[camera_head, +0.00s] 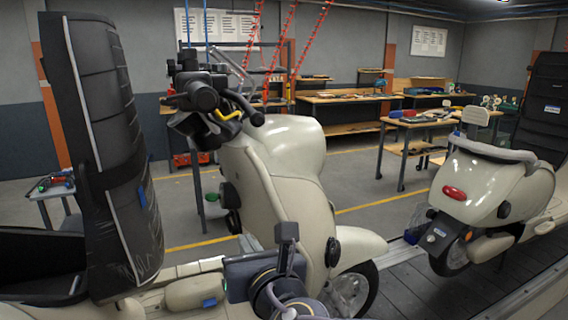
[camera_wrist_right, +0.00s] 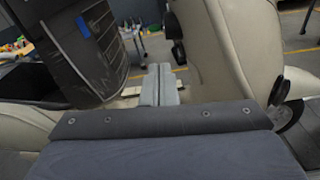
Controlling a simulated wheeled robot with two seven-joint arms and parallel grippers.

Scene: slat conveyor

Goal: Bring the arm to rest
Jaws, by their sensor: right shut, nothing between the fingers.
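My right gripper (camera_head: 245,272) is low in the middle of the head view, beside the cream scooter's front body (camera_head: 290,200). Its fingers are hard to make out there. In the right wrist view the two grey fingers (camera_wrist_right: 159,84) lie together, shut and empty. They point into the gap between the dark seat back (camera_wrist_right: 80,50) and the cream body (camera_wrist_right: 222,50). My left gripper is not in view.
The near scooter's tall black seat back (camera_head: 105,150) rises at left, its handlebar (camera_head: 210,100) at centre. Workbenches (camera_head: 345,99) line the back. Open floor lies between.

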